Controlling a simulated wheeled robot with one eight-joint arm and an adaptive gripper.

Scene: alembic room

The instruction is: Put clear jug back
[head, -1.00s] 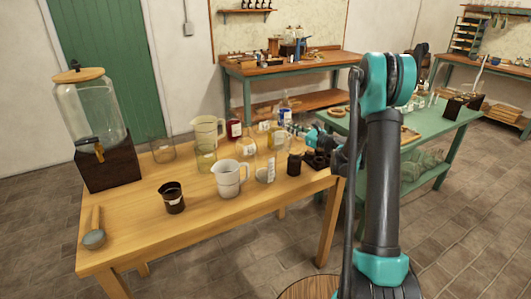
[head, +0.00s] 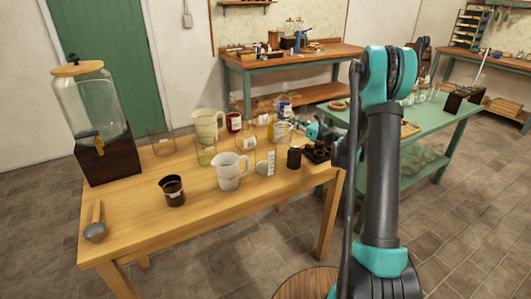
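A clear jug (head: 282,134) is at the back right of the wooden table (head: 130,240), among other vessels. My gripper (head: 296,128) reaches in from the right and its dark fingers are at the jug's right side. The fingers are small and partly lost against the glass, so I cannot tell whether they are closed on it. Whether the jug's base touches the table is also unclear. A white jug (head: 229,172) and a pale yellowish jug (head: 207,125) stand upright on the same table, apart from my gripper.
A glass dispenser (head: 95,105) on a dark wooden block stands at the table's left. A dark beaker (head: 172,191), a ladle (head: 95,230), a labelled glass (head: 265,163) and a black jar (head: 294,158) stand or lie nearby. The front middle of the table is bare. A green table (head: 440,120) is to the right.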

